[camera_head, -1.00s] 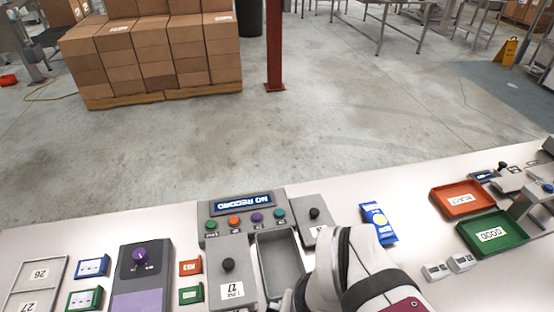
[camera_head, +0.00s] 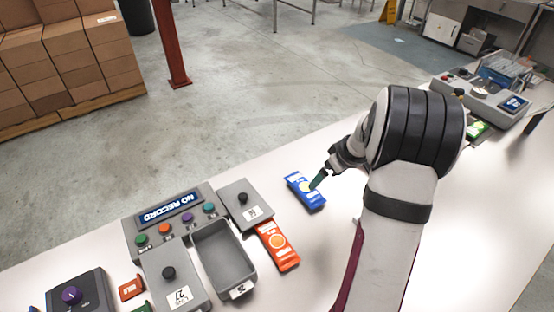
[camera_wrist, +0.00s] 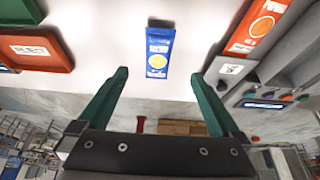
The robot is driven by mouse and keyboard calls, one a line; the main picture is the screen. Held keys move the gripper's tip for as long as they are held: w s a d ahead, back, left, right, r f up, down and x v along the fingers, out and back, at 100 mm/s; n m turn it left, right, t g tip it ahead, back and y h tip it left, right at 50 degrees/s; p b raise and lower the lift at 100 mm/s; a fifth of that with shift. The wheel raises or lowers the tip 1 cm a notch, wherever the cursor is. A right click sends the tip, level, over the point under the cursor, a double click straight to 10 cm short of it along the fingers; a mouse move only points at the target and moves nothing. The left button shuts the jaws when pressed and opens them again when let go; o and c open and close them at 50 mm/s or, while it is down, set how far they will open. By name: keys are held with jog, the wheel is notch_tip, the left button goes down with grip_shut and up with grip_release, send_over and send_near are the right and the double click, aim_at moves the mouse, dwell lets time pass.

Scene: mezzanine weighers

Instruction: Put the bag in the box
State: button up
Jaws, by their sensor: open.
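A blue bag (camera_head: 306,191) with a yellow disc lies flat on the white table. An orange bag (camera_head: 278,246) lies nearer, beside the open grey box (camera_head: 246,270), which looks empty. My gripper (camera_head: 318,181) is at the right edge of the blue bag in the head view, with one green finger showing over it. In the wrist view my gripper (camera_wrist: 158,84) is open and empty. The blue bag (camera_wrist: 159,50) is ahead of the gap between its fingers, apart from them. The orange bag (camera_wrist: 254,26) shows at the upper right there.
A grey console reading "NO RECORD" (camera_head: 170,208) and grey knobbed blocks (camera_head: 175,281) flank the grey box. A red tray (camera_wrist: 36,49) and a green tray (camera_wrist: 18,10) are at the left in the wrist view.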

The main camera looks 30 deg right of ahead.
aim_at(311, 192)
jog(key=x, duration=1.4)
jog(key=shift+w+d+r, duration=0.15)
jog(key=shift+w, duration=0.05)
jog(key=c, duration=1.4)
jog(key=r, duration=0.4)
jog(key=shift+s+d+r, duration=0.15)
jog(key=shift+s+r, duration=0.1)
jog(key=shift+r, duration=0.1)
jog(key=shift+c, duration=0.2)
jog(key=s+d+r, duration=0.4)
jog(key=s+r, duration=0.2)
jog(key=s, duration=0.4)
jog(key=w+a+r, duration=0.1)
jog(key=w+a, duration=0.2)
jog(key=a, duration=3.2)
notch_tip(311, 192, down, 8)
jog(key=shift+w+a+r, duration=0.1)
jog(key=shift+w+a, duration=0.05)
